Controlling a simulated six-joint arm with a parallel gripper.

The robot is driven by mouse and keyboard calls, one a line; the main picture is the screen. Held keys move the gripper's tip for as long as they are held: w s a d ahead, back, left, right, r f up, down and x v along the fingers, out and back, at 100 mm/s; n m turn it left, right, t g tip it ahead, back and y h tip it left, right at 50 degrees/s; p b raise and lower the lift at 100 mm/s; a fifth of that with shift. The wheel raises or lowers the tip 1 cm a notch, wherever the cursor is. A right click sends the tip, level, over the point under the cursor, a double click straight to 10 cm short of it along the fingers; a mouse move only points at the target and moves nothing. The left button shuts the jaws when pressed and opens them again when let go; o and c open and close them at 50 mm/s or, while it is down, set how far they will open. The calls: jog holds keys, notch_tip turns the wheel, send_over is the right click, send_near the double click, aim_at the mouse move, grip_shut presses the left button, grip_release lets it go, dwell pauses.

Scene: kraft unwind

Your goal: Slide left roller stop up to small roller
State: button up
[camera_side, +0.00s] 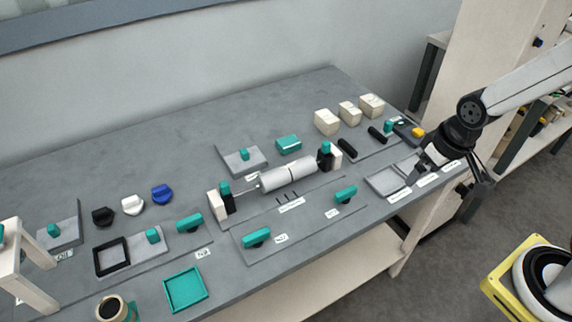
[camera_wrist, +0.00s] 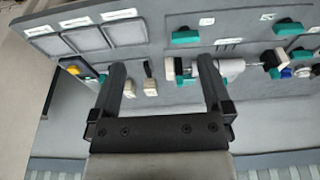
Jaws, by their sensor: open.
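A pale grey roller (camera_side: 290,175) lies on a thin shaft in a stand at the middle of the bench. At the left end a black block with a teal top (camera_side: 226,197), seemingly the left roller stop, stands against a cream post (camera_side: 214,206). Bare shaft shows between this block and the roller, so they are apart. A similar black and teal block (camera_side: 325,154) stands at the right end, close to the roller. The roller also shows in the wrist view (camera_wrist: 232,68). My gripper (camera_side: 411,180) is open and empty, over the bench's right end; its fingers show in the wrist view (camera_wrist: 162,66).
Teal handles (camera_side: 257,236) (camera_side: 345,194) sit on the plate in front of the roller. Three cream boxes (camera_side: 349,112) stand behind it at the right. Grey trays (camera_side: 388,181) lie near my gripper. Several coloured knobs and a black frame (camera_side: 112,256) are at the left.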

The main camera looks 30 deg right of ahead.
dwell(0.4)
jog(key=c, duration=0.5)
jog(key=n+g+y, duration=0.3)
jog(key=n+y, duration=0.1)
jog(key=n, duration=1.4)
send_near(224, 183)
notch_tip(224, 183, down, 2)
jog(key=shift+s+a+f+y, duration=0.15)
jog(key=shift+s+a+y, duration=0.05)
jog(key=shift+a+y, duration=0.1)
jog(key=shift+f, duration=0.15)
jog(key=shift+x, duration=3.75)
